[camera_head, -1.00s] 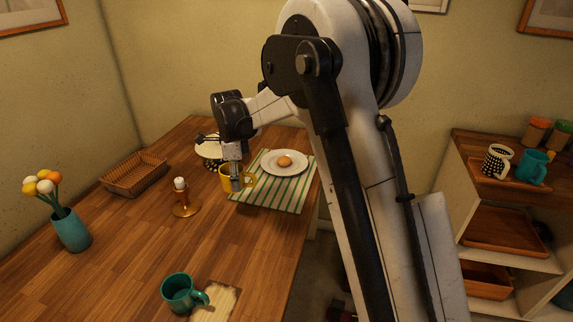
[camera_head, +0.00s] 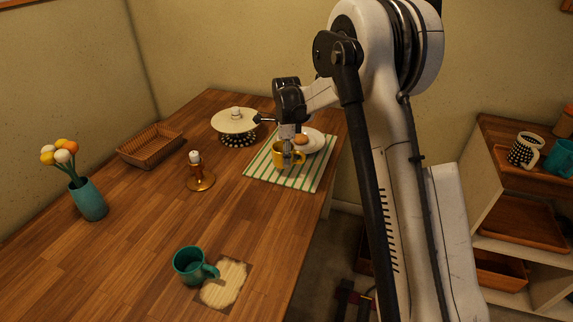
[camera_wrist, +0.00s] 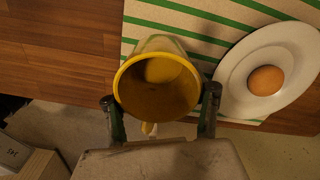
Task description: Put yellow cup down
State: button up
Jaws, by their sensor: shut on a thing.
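The yellow cup (camera_head: 278,156) is held upright in my gripper (camera_head: 289,146), in front of the white plate. In the wrist view, the cup's open rim (camera_wrist: 121,86) sits between the two fingers of my gripper (camera_wrist: 160,98), which is shut on it. The cup appears over the green-and-white striped mat (camera_head: 262,172), close to the plate (camera_head: 316,142). I cannot tell whether its base touches the mat. An egg (camera_wrist: 265,80) lies on the plate, which is just right of the cup in the wrist view.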

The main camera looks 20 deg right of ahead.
jog(key=shift+f, duration=2)
jog(key=shift+f, duration=0.1)
jog(key=shift+f+b, duration=0.15)
jog(key=shift+b, duration=0.25)
jog(key=o, duration=1.3)
